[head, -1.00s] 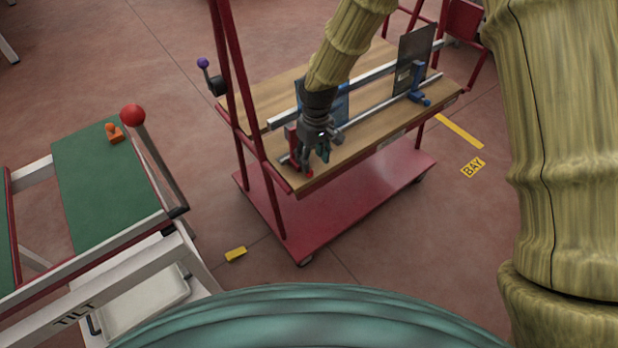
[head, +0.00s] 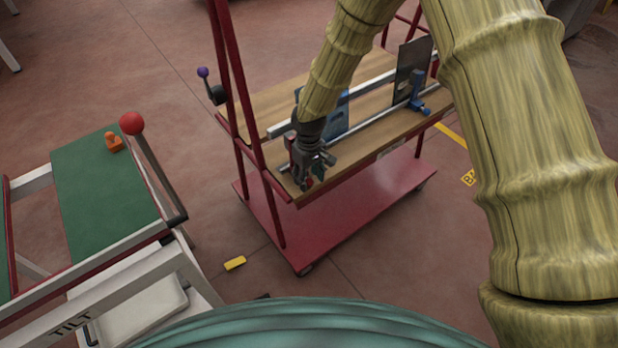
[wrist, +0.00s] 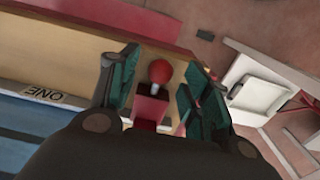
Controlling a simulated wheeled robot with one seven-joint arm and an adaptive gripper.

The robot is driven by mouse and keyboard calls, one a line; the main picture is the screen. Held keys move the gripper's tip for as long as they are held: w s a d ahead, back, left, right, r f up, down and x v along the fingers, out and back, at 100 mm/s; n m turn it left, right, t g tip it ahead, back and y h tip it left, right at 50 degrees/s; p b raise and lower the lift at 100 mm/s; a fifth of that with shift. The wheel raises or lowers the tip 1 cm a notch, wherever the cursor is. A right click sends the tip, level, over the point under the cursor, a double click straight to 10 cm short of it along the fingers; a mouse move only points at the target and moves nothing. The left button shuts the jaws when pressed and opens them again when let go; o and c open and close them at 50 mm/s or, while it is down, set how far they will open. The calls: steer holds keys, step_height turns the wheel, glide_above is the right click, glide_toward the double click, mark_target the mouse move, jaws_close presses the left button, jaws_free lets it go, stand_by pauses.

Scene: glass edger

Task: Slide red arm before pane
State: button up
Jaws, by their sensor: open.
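In the wrist view the red arm's round red knob (wrist: 159,71) and red body (wrist: 149,108) sit between the teal fingers of my gripper (wrist: 155,85). The fingers are apart, one on each side; contact is not clear. In the head view my gripper (head: 313,178) is over the front left end of the trolley's wooden deck and hides most of the red arm (head: 292,148). A dark upright pane (head: 411,68) stands toward the far right of the deck. A blue panel (head: 334,118) stands behind my gripper.
The wooden deck (head: 375,140) carries a metal rail (head: 372,115) and a blue clamp (head: 417,95). Red trolley posts (head: 240,90) rise left of my gripper. A green-topped tilt table (head: 100,190) with a red ball lever (head: 131,123) stands at left.

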mark_target(350, 161)
steer(key=shift+f, duration=0.55)
steer(key=shift+c, duration=0.5)
jaws_close()
steer(key=w+d, duration=0.3)
steer(key=d, duration=0.1)
steer(key=w+d+p, duration=0.1)
steer(key=w+d, duration=0.2)
steer(key=d, duration=0.2)
steer(key=w+d, duration=0.3)
steer(key=d, duration=0.1)
steer(key=shift+w+d, duration=0.2)
steer(key=shift+w, duration=0.15)
steer(key=shift+o, duration=0.5)
jaws_free()
step_height(350, 161, up, 12)
